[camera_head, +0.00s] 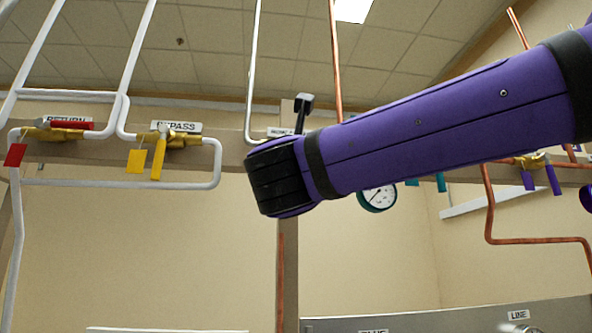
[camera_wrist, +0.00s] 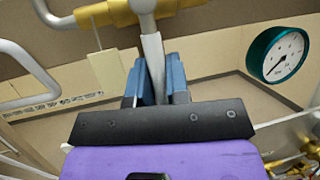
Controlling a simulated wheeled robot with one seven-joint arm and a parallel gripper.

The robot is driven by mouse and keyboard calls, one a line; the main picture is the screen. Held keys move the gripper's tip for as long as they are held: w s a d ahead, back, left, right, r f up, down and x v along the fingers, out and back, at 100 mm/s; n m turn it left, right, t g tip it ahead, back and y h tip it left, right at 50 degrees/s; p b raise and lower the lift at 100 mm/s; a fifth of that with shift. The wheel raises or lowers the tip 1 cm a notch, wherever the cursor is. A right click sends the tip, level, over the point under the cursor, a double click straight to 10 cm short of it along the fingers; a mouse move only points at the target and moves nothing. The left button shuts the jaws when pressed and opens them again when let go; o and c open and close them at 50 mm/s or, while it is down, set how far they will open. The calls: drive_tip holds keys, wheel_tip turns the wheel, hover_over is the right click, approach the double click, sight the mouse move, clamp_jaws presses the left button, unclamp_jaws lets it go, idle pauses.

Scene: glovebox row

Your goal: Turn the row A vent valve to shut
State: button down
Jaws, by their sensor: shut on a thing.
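In the wrist view a brass valve body (camera_wrist: 112,13) crosses the top of the picture. A pale grey lever (camera_wrist: 153,58) comes off it toward me and lies roughly across the body's length. My gripper (camera_wrist: 158,78) has its blue fingers on both sides of this lever and is shut on it. A pale tag (camera_wrist: 106,76) hangs beside the lever on the left. No label for this valve is readable. In the head view my purple arm hides the gripper and this valve.
In the head view the RETURN valve has a red lever (camera_head: 71,125) and the BYPASS valve a yellow lever (camera_head: 157,158). A teal-rimmed gauge (camera_head: 377,198) hangs under my arm. A purple-handled valve (camera_head: 532,163) and copper pipes (camera_head: 492,220) stand at right.

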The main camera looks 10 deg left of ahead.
drive_tip(key=shift+f, duration=0.15)
drive_tip(key=c, duration=1.1)
unclamp_jaws()
drive_tip(key=a+v, duration=0.1)
drive_tip(key=v, duration=0.9)
drive_tip(key=shift+s+d, duration=0.4)
drive_tip(key=shift+d, duration=0.1)
drive_tip(key=shift+w+d+f, duration=0.1)
